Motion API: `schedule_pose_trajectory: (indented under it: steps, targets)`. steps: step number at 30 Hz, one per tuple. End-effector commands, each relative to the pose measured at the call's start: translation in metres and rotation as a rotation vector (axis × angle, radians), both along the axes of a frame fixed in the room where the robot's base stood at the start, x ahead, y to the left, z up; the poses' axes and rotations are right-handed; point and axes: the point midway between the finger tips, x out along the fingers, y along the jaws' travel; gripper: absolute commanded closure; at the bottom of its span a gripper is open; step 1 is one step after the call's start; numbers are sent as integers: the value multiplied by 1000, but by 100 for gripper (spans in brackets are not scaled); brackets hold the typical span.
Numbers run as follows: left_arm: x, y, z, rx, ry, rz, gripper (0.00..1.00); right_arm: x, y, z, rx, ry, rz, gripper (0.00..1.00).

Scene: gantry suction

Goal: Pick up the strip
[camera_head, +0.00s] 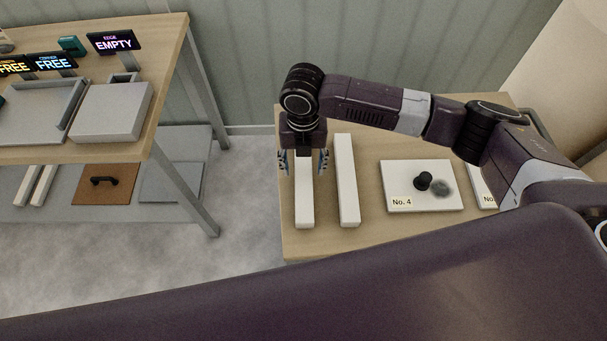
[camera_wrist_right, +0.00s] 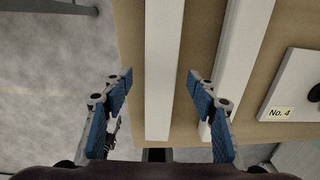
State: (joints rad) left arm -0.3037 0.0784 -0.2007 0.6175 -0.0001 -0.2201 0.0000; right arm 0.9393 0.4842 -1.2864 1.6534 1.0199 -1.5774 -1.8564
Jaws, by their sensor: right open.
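Two long white strips lie side by side on the right wooden table. The left strip (camera_head: 304,205) is near the table's left edge, and the other strip (camera_head: 347,185) is just to its right. My right gripper (camera_head: 303,172) is above the left strip, with its fingers pointing down on either side of it. In the right wrist view the open fingers (camera_wrist_right: 158,82) have the left strip (camera_wrist_right: 163,60) between them, with gaps on both sides. The right finger is close to the second strip (camera_wrist_right: 238,55). My left gripper is not in view.
A white plate marked No. 4 (camera_head: 400,175) with a black knob lies right of the strips. Another labelled plate (camera_head: 480,185) is partly hidden by my arm. A left table (camera_head: 165,75) holds grey fixtures and FREE and EMPTY signs. Floor shows between the tables.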

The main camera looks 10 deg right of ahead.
Motion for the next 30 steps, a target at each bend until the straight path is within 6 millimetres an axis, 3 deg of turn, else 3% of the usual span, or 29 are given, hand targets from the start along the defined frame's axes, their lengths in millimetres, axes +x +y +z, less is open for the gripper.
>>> schedule_pose_trajectory:
  steps: [3,7,16,30]
  targets:
    - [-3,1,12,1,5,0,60,-4,-1,-17,-1,4,-1,47]
    - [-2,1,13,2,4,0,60,-2,-1,-34,-1,1,-2,47]
    - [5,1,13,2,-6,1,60,-2,-1,-40,1,0,-1,47]
    - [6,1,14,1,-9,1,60,-2,-1,-39,1,-1,-1,99]
